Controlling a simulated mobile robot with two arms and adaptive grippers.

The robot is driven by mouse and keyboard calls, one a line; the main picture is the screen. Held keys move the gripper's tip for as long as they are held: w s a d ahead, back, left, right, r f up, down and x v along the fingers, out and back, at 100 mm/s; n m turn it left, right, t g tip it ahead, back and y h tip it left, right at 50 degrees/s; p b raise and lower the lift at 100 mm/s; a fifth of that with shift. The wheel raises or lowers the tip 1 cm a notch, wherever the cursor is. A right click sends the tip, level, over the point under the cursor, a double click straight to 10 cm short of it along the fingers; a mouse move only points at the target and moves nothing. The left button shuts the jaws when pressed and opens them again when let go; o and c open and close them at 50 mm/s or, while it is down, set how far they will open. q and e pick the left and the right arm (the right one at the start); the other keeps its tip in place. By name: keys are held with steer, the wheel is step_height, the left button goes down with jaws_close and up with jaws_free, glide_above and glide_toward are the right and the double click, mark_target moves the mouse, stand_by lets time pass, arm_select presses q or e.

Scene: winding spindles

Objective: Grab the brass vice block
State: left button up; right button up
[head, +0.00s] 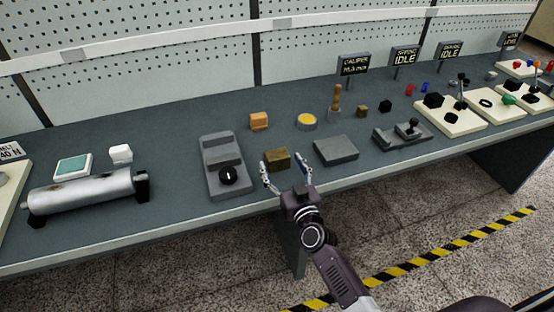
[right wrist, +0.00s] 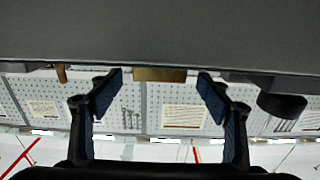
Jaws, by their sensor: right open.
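The brass vice block (head: 277,158) is a dull gold-brown block on the grey bench, near its front edge. My right gripper (head: 283,164) is open, and its fingers point at the block from the front edge side. In the head view the block shows in front of the gap between the fingertips, nearer the left finger. In the right wrist view, which looks upside down, the block (right wrist: 160,75) shows centrally between the open fingers (right wrist: 160,82), at or just beyond the tips. No contact can be made out. My left gripper is not in view.
A grey device with a black knob (head: 224,165) stands close left of the block, and a flat grey block (head: 336,150) close right. Behind are an orange block (head: 259,121), a yellow-topped round piece (head: 307,121) and a small brass-coloured cube (head: 362,111). A metal cylinder (head: 82,192) lies far left.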

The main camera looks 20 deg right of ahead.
steer(key=w, duration=0.2)
steer(key=shift+w, duration=0.35)
steer(key=c, duration=1.8)
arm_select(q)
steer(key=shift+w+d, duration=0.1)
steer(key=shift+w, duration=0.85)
arm_select(e)
steer(key=shift+w+r, duration=0.1)
steer(key=shift+c, duration=0.2)
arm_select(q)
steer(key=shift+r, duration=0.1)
